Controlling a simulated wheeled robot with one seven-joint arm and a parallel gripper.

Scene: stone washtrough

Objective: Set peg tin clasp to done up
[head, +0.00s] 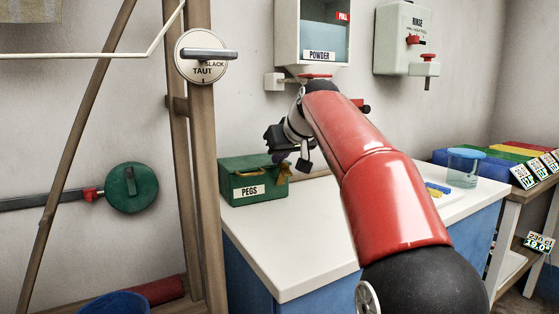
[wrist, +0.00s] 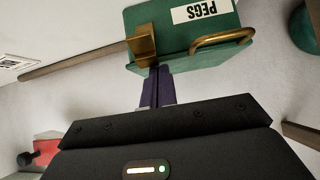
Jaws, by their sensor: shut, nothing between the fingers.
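The green peg tin (head: 240,187), with a white PEGS label, stands on the left end of the white counter. In the wrist view the tin (wrist: 178,32) appears upside down at the top, with a brass clasp (wrist: 143,40) at its edge. Whether the clasp is done up is unclear. My gripper (head: 282,157) is at the tin's upper right in the head view. In the wrist view its purple fingers (wrist: 157,71) are shut and empty, with their tips close to the clasp; contact cannot be told. My arm hides part of the counter.
A brass handle (wrist: 222,39) sticks out from the tin beside the clasp. A wooden post (head: 203,190) stands left of the tin. The powder dispenser (head: 317,35) hangs above. A glass beaker (head: 464,168) stands at the counter's right. The counter's front left (head: 275,240) is clear.

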